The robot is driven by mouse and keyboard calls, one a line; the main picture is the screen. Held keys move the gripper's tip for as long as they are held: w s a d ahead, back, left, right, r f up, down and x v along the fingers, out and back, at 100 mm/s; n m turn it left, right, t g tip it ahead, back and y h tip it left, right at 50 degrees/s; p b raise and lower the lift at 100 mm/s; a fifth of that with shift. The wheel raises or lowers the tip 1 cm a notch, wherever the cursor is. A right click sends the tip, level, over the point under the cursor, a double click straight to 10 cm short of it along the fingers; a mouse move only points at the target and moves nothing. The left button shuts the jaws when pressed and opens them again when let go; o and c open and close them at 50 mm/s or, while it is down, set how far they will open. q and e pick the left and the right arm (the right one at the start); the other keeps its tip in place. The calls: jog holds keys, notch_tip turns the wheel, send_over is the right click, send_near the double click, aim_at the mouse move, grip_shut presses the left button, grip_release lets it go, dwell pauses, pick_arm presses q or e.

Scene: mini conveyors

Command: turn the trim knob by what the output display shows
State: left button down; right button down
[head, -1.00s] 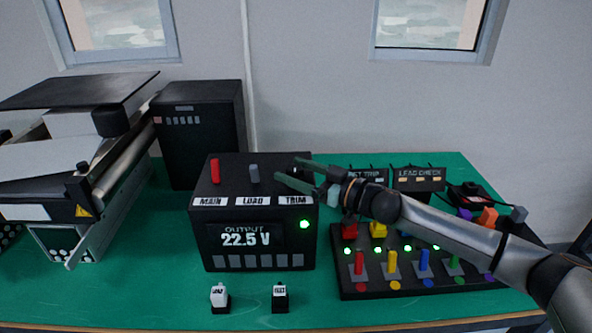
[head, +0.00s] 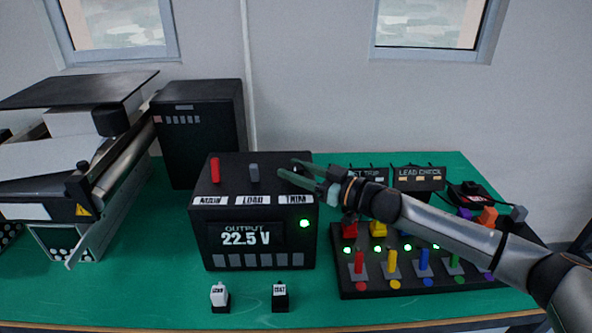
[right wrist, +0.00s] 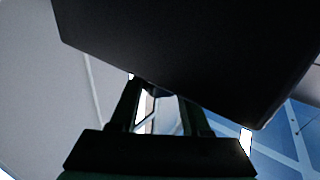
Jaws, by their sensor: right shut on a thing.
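The black output box (head: 232,174) stands on the green bench. Its output display (head: 246,238) reads 22.5 V, and a green lamp (head: 304,223) glows on its front. The TRIM label (head: 297,199) is at the right end of the label row. My right gripper (head: 287,166) is at the box's top right, behind that label, shut on the trim knob. The knob is largely hidden by the fingers. In the right wrist view the two fingers (right wrist: 161,100) reach to the edge of a large dark body. My left gripper is not in view.
A red lever (head: 214,170) and a grey lever (head: 254,173) stand on the box to the left of my fingers. Two small labelled switches (head: 220,297) stand in front. A panel of coloured levers (head: 345,286) lies under my right arm.

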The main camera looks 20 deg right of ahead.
jog(key=shift+a+m+t+h, duration=0.1)
jog(key=shift+m+t+h, duration=0.2)
jog(key=m+t+h, duration=0.1)
jog(key=m+h+b, duration=0.1)
jog(key=h, duration=0.1)
jog(key=shift+s+a+f+m+t+h, duration=0.1)
jog(key=shift+f+m+t+h, duration=0.05)
jog(key=shift+m+t+h, duration=0.2)
jog(key=m+h+b, duration=0.1)
jog(key=m+h, duration=0.1)
jog(key=m+t+h+b, duration=0.1)
jog(key=m+h, duration=0.1)
jog(key=h, duration=0.1)
jog(key=shift+t+h, duration=0.25)
jog(key=shift+h, duration=0.1)
jog(key=shift+m+h+b, duration=0.45)
jog(key=shift+h+b, duration=0.1)
jog(key=shift+h, duration=0.45)
jog(key=shift+m+h+b, duration=0.35)
jog(key=shift+m+h, duration=0.05)
jog(key=shift+h, duration=0.5)
jog(key=shift+r+m, duration=0.2)
jog(key=shift+m, duration=0.1)
